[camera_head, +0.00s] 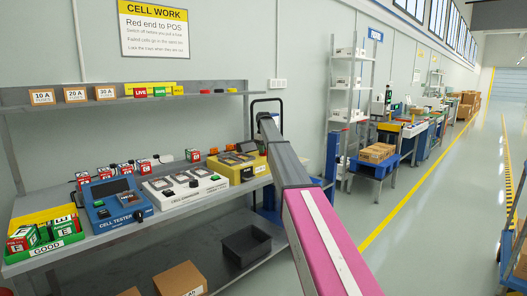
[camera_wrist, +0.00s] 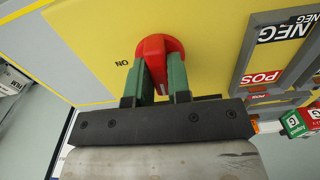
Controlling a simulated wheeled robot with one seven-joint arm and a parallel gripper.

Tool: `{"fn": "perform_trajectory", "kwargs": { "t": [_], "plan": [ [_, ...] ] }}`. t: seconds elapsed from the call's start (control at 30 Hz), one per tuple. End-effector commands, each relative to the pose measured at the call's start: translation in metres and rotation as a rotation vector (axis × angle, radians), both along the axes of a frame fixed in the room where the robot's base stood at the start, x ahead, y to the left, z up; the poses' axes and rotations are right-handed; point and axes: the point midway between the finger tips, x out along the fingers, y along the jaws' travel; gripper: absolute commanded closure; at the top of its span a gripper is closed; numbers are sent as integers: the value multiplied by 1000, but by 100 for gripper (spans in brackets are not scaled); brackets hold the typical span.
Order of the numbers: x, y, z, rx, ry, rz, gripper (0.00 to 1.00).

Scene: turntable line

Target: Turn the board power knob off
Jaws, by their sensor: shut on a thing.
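In the wrist view, a red round knob (camera_wrist: 160,43) sits on the yellow panel of the board (camera_wrist: 95,35). A dark "ON" label, upside down in this view, is printed just left of the knob. The two green fingers of my gripper (camera_wrist: 163,72) are shut on the knob, one on each side, hiding part of it. Which way the knob points is hard to tell. In the head view, the yellow board (camera_head: 256,171) stands at the right end of the bench; my arm reaches over there, and the knob and fingertips cannot be made out.
Grey slots marked POS and NEG (camera_wrist: 270,50) lie right of the knob, with a green and red cell (camera_wrist: 300,122) nearby. On the bench are a white charger-like unit (camera_head: 205,181), a blue cell tester (camera_head: 110,213) and a green GOOD tray (camera_head: 50,246). A shelf (camera_head: 130,100) runs above.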

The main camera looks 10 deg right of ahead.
Motion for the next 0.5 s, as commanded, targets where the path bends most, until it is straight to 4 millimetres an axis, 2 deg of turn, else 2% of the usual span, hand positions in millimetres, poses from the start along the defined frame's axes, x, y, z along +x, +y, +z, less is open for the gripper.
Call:
{"fn": "perform_trajectory", "kwargs": {
  "t": [0.5],
  "plan": [
    [0,0,0,-1,0,64,100]
  ]
}}
